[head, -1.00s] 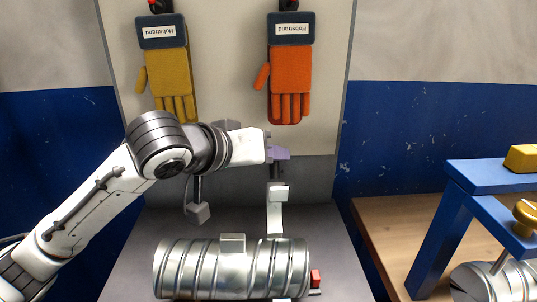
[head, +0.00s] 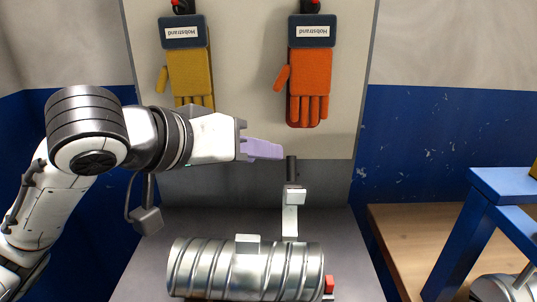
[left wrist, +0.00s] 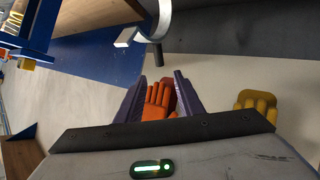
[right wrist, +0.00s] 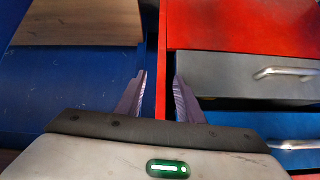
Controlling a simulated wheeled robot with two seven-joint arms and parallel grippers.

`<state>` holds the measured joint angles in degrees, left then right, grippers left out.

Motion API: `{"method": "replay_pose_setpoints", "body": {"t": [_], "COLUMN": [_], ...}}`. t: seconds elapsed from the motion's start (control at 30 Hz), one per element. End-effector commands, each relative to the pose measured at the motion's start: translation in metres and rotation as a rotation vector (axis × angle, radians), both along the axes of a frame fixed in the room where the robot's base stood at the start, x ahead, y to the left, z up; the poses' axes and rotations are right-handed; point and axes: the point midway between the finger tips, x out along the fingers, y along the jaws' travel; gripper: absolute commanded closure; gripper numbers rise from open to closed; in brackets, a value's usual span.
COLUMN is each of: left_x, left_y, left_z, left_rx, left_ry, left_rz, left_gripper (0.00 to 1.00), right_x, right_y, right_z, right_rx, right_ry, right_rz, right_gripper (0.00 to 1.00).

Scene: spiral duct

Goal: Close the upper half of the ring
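The ring's upper half (head: 290,212) is a pale metal band standing up behind the right part of a ribbed silver duct (head: 230,272). A dark handle (head: 291,169) rises from its top end, beside a small light block. My left gripper (head: 262,149) has purple fingers and sits up and left of the handle, apart from it. In the left wrist view the fingers (left wrist: 160,98) are spread and empty. The curved band (left wrist: 157,22) and dark handle (left wrist: 158,56) show beyond them. My right gripper (right wrist: 160,85) is open and empty, away from the duct.
A yellow glove (head: 190,70) and an orange glove (head: 308,75) hang on the back panel. A small red block (head: 329,284) is at the duct's right end. A blue frame (head: 465,230) stands at right. The right wrist view shows a red drawer cabinet (right wrist: 235,22).

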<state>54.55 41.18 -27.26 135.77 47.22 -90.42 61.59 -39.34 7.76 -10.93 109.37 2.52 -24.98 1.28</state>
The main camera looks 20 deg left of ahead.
Motion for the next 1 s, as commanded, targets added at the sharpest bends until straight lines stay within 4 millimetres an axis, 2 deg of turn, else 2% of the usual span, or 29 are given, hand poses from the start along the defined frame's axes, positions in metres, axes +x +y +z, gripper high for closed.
{"method": "replay_pose_setpoints", "body": {"t": [0.33,0.47,0.53,0.6,0.7,0.8,0.9,1.0], "left_x": [-0.005,-0.001,0.006,0.015,0.029,0.041,0.05,0.055], "left_y": [0.002,0.004,0.009,0.017,0.032,0.051,0.068,0.076], "left_z": [0.002,-0.01,-0.029,-0.051,-0.071,-0.075,-0.071,-0.065], "left_rx": [0.001,-0.055,-0.177,-0.368,-0.699,-1.008,-1.231,-1.345], "left_ry": [0.001,0.048,0.14,0.276,0.485,0.659,0.775,0.832], "left_rz": [-0.001,0.013,0.041,0.088,0.178,0.261,0.315,0.338], "left_gripper": [0.66,0.88,1.0,1.0,1.0,1.0,1.0,1.0], "right_x": [0.0,0.0,0.001,0.001,0.0,0.002,0.005,0.005], "right_y": [0.0,0.0,0.0,0.001,0.002,0.004,0.008,0.01], "right_z": [0.0,-0.007,-0.018,-0.033,-0.052,-0.063,-0.065,-0.065], "right_rx": [0.0,0.0,-0.001,-0.002,-0.005,-0.004,0.001,0.003], "right_ry": [0.0,-0.001,-0.002,0.0,0.005,0.0,-0.009,-0.008], "right_rz": [0.0,0.0,0.001,0.004,0.008,0.013,0.018,0.021], "right_gripper": [0.66,0.66,0.66,0.66,0.66,0.66,0.66,0.66]}}
